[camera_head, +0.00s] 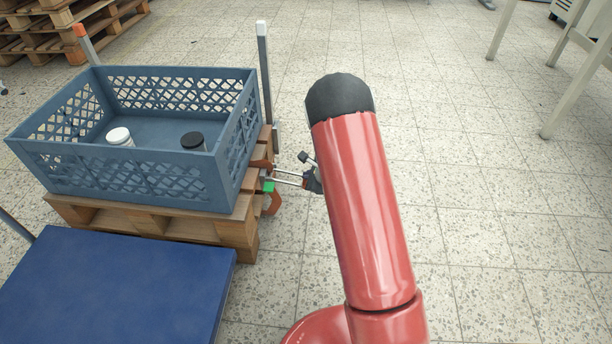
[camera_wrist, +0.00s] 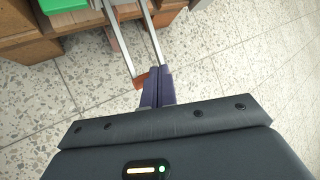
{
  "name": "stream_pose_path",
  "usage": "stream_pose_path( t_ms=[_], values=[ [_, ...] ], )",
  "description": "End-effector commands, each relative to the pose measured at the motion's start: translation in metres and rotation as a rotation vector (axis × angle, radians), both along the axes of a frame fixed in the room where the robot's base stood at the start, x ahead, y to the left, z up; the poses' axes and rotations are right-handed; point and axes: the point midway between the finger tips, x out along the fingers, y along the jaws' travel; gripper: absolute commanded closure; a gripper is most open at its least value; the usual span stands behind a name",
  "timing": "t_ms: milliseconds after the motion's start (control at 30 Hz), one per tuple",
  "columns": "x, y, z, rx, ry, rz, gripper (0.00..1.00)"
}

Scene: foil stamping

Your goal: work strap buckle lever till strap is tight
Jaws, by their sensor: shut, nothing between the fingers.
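The strap buckle sits at the right side of the wooden pallet (camera_head: 240,228), with a green part (camera_head: 268,186) and pieces of orange strap (camera_head: 272,202) by it. Its lever (camera_head: 288,178) shows as two thin metal bars sticking out to the right. In the wrist view the lever bars (camera_wrist: 118,40) run down from the pallet edge near the green part (camera_wrist: 62,5). My gripper (camera_wrist: 157,72) is shut, its dark fingers together at the lever's outer end, beside an orange-brown piece (camera_wrist: 140,80). Whether they touch it is unclear. My arm partly hides the gripper in the head view.
A blue-grey crate (camera_head: 120,180) stands on the pallet with a white-lidded jar (camera_head: 119,137) and a black-lidded jar (camera_head: 193,141) inside. A grey post (camera_head: 264,75) rises at the crate's corner. A blue platform (camera_head: 110,290) lies in front. Tiled floor at right is clear.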

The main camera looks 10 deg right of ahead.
Motion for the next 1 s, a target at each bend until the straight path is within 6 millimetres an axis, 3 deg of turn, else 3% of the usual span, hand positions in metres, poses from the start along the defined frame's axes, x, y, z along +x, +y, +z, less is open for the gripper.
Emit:
stream_pose_path(
  t_ms=[1000],
  values=[
    [0.0,0.0,-0.013,-0.001,0.002,-0.001,1.0]
  ],
)
